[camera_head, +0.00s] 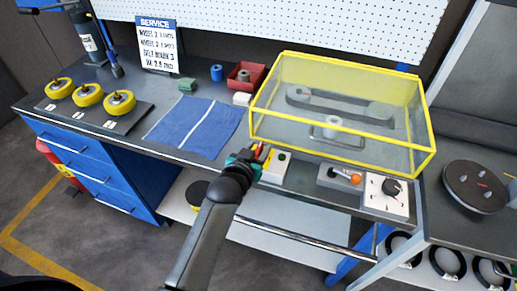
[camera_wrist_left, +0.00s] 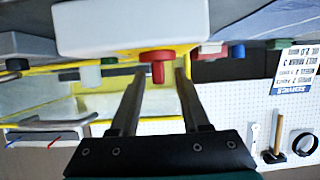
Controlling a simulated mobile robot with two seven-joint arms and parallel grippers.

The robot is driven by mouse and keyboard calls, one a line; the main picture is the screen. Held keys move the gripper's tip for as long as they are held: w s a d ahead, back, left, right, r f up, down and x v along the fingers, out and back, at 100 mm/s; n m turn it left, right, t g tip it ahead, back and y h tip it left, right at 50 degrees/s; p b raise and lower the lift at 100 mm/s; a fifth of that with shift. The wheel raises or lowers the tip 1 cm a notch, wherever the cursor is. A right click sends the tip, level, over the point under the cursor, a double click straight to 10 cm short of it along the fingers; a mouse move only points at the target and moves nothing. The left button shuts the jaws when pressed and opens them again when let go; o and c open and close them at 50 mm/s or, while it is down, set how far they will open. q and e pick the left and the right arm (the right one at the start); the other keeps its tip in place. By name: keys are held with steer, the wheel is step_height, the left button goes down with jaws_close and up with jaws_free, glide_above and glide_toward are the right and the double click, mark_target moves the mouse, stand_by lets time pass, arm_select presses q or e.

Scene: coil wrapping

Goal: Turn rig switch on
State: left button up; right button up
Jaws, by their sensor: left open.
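The rig switch seems to be on the small white box (camera_head: 275,167) at the bench's front edge; its state cannot be told. In the head view a green button (camera_head: 282,156) shows on it. My left gripper (camera_head: 257,154) is at the box's left side and partly covers it. In the left wrist view, which is upside down, the box (camera_wrist_left: 130,28) carries a red knob (camera_wrist_left: 157,62). The left fingers (camera_wrist_left: 157,82) are open, one on each side of the knob's line. Whether they touch it cannot be told. My right gripper is out of view.
A yellow-framed clear guard (camera_head: 345,150) stands behind the box. To the right are an orange-knobbed lever (camera_head: 355,179) and a black dial (camera_head: 391,187). A blue cloth (camera_head: 195,125) lies left, with yellow spools (camera_head: 88,95) beyond. A round black plate (camera_head: 475,187) is far right.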

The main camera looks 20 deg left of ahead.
arm_select(q)
steer(key=shift+w+f, duration=0.15)
steer(key=shift+w, duration=0.25)
jaws_close()
stand_by(0.4)
